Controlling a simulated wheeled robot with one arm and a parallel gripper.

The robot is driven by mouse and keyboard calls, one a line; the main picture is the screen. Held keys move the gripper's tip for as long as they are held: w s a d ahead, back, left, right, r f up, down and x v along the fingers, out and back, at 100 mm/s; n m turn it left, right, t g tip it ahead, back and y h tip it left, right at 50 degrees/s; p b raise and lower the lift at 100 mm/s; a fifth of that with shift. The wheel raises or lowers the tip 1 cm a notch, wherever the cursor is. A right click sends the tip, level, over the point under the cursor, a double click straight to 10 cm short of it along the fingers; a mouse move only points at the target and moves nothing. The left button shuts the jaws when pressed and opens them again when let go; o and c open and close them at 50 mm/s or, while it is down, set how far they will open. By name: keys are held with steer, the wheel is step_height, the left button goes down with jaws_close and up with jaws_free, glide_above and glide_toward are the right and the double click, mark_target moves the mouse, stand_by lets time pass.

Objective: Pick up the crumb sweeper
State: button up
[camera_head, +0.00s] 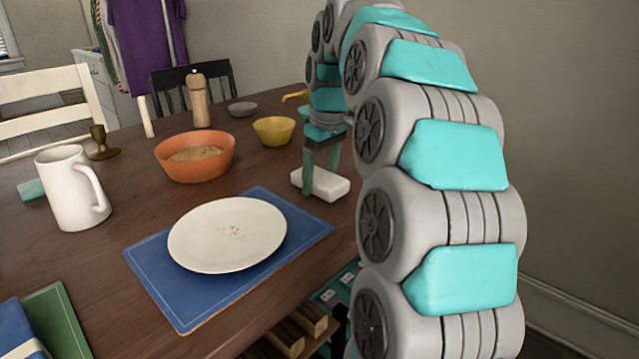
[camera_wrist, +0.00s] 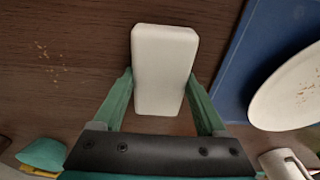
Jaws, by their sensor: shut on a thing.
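The crumb sweeper, a white rounded block (camera_head: 333,184), is at the right side of the dark wooden table (camera_head: 120,270), beyond the blue placemat. It also shows in the wrist view (camera_wrist: 165,50), upright in the picture between two green fingers. My gripper (camera_head: 320,172) points down and is shut on the block, one finger on each side; the fingers also show in the wrist view (camera_wrist: 159,80). I cannot tell whether the block touches the table or is slightly above it.
A cream plate with crumbs (camera_head: 228,236) lies on a blue placemat (camera_head: 190,300). An orange bowl (camera_head: 194,168), yellow bowl (camera_head: 274,131), white mug (camera_head: 70,190) and pepper mill (camera_head: 199,100) stand nearby. Loose crumbs (camera_wrist: 48,60) lie on the table beside the block.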

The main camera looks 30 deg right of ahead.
mark_target(318, 176)
steer(key=c, duration=0.3)
steer(key=shift+c, duration=0.2)
steer(key=shift+r, duration=0.1)
steer(key=shift+r, duration=1.6)
steer(key=shift+s+r, duration=0.1)
steer(key=shift+s, duration=0.05)
steer(key=s+r+b, duration=0.1)
steer(key=s+b, duration=0.1)
steer(key=s, duration=1.3)
steer(key=shift+s+d+r, duration=0.2)
steer(key=shift+s+d, duration=0.05)
steer(key=shift+s, duration=0.1)
